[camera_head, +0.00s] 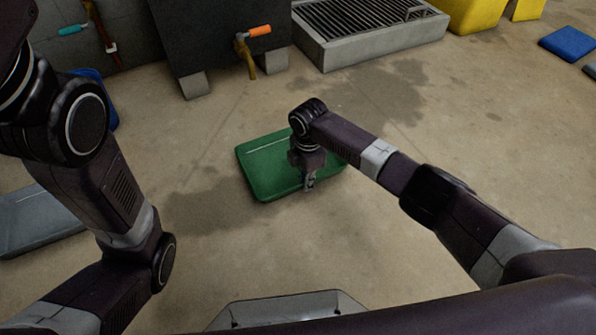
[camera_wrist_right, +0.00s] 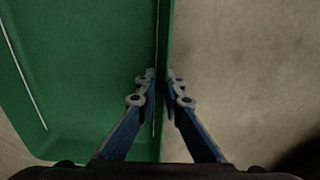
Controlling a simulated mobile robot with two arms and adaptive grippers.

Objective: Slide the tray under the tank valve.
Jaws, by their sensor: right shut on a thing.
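The green tray (camera_head: 262,178) lies on the floor in the head view, in front of and apart from the tank valve. It fills the left of the right wrist view (camera_wrist_right: 70,75). The tank valve (camera_head: 244,48), a brass tap with an orange handle, sticks out low from the dark tank (camera_head: 215,32). My right gripper (camera_head: 308,186) is at the tray's near edge. In the right wrist view its fingers (camera_wrist_right: 158,88) are shut on the tray's rim, one on each side. My left arm shows at the left, but its gripper is out of view.
A grated drain box (camera_head: 372,40) stands right of the tank. Another tap with a teal handle (camera_head: 73,30) is at the far left. A grey tray (camera_head: 38,218) lies at the left and a blue one (camera_head: 568,43) at the far right. The floor between green tray and tank is clear.

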